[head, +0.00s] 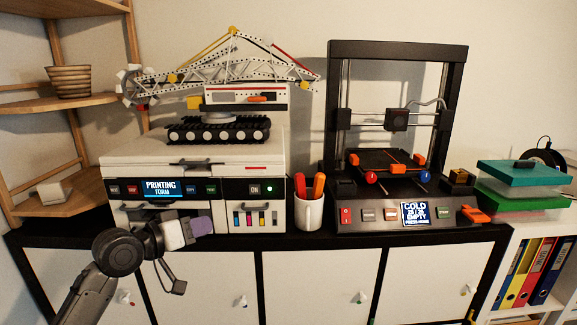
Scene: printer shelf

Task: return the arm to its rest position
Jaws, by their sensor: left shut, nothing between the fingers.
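My left arm (88,297) comes in from the lower left, and its left gripper (203,226) is in front of the lower part of the white printer (270,190). The gripper is shut and empty, with its tips pointing right. It hides part of the printer's lower left front. I cannot tell whether it touches the printer. The printer's screen (163,188) reads "PRINTING FORM" and a green light shows by its "ON" label. My right gripper is not in view.
A crane model (218,130) stands on the printer. A mug (308,213) with orange-handled tools stands between it and the black 3D printer (398,50), whose screen reads "COLD EMPTY". Green-lidded boxes (522,174) are at right, wooden shelves (60,105) at left. White cabinet doors (310,285) are below.

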